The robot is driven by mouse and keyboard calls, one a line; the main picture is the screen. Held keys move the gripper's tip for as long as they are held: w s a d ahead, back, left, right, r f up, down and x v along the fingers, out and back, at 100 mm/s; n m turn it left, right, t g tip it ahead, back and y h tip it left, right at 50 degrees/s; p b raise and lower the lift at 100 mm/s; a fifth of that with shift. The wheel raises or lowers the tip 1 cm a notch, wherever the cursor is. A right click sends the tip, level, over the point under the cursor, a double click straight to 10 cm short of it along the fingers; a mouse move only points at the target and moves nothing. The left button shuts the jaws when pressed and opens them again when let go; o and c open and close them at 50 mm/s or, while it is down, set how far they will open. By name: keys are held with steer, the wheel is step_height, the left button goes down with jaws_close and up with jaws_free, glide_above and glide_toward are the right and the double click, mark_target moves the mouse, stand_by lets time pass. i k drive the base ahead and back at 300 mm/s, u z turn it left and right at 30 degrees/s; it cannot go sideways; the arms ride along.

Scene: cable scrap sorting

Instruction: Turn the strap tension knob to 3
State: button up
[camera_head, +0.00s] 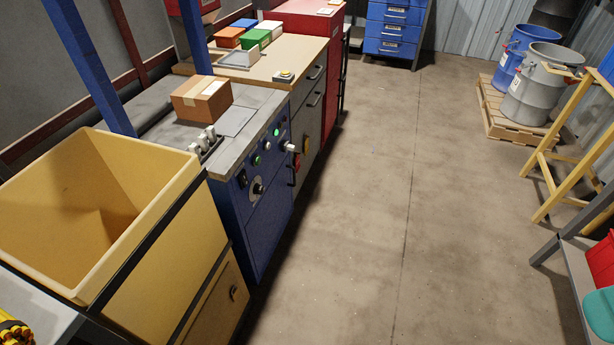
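A blue cabinet (268,215) with a grey top stands left of centre. A round dial with a dark knob (257,188) is on its front panel and may be the strap tension knob. Its markings and pointer are too small to read, so its setting cannot be told. Green buttons (256,160) and other small controls sit above it. A pale knob or handle (290,147) sticks out near the panel's upper right corner. My gripper is not in view.
A cardboard box (201,98) lies on the cabinet top, with white fittings (206,138) near its front edge. A large yellow bin (148,215) stands in front, close to the dial side. The concrete floor (370,200) to the right is clear.

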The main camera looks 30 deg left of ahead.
mark_target(258, 189)
steer(key=z, duration=0.15)
steer(key=i, duration=0.7)
steer(key=u, duration=0.7)
steer(key=i, duration=0.7)
steer(key=u, duration=0.6)
